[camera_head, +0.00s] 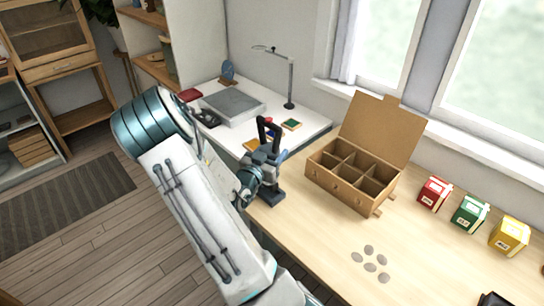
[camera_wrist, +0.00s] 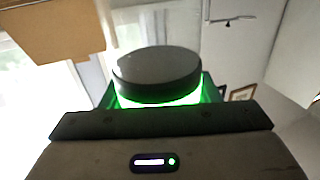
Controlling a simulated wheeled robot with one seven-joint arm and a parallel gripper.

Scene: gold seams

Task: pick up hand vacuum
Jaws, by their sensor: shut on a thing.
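The hand vacuum (camera_head: 268,130) appears as a dark shape with a looped black upper part, at the near left corner of the wooden table in the head view. A black lower part (camera_head: 270,197) shows at the table edge; I cannot tell whether it belongs to the vacuum or touches the table. My gripper (camera_head: 262,167) is shut on the vacuum, and the grip itself is partly hidden by blue-grey parts. In the wrist view, a dark block with a small lit display and a round grey cap above a green glow fill the middle; the fingertips are not clear.
On the wooden table (camera_head: 440,265), an open compartment box (camera_head: 338,192) stands right of my gripper. A white desk (camera_head: 304,122) with a lamp (camera_head: 290,82) stands behind.

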